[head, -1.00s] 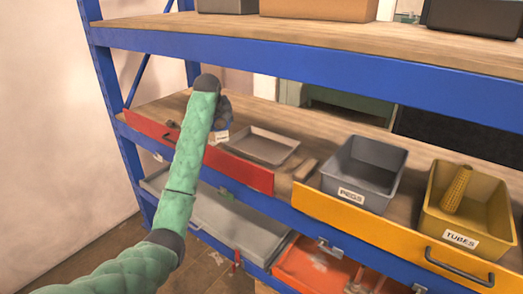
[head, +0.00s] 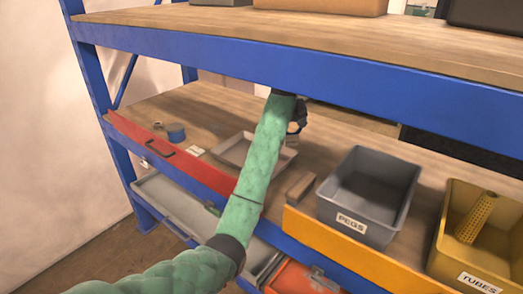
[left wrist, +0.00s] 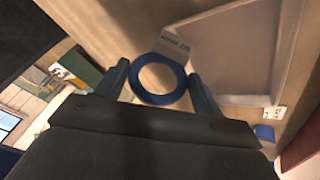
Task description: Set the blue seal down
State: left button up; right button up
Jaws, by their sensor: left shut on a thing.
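My left gripper (head: 297,122) reaches in under the upper shelf, above the back right of the grey tray (head: 235,152). In the left wrist view its two blue fingers (left wrist: 158,72) are shut on a blue ring, the blue seal (left wrist: 160,101), which sits between them. The seal is mostly hidden by the gripper in the head view. A small pale block with a label (left wrist: 173,45) shows just beyond the ring; whether the ring touches it I cannot tell. The tray also shows in the left wrist view (left wrist: 245,55). My right gripper is not in view.
A blue round item (head: 176,132) and a white card (head: 194,150) lie left of the tray, behind a red front panel (head: 170,155). A wooden block (head: 300,188), a grey PEGS bin (head: 345,212) and a yellow TUBES bin (head: 445,255) stand right. The upper shelf's blue beam (head: 310,75) hangs above my arm.

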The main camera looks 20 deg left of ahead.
pick_arm(q)
jog(key=a+f, duration=0.6)
jog(key=a, duration=0.1)
jog(key=a+f, duration=0.4)
jog(key=shift+s, duration=0.35)
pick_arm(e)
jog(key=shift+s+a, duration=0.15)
pick_arm(q)
jog(key=o, duration=1.2)
jog(key=shift+f, duration=0.1)
jog(key=shift+o, duration=0.2)
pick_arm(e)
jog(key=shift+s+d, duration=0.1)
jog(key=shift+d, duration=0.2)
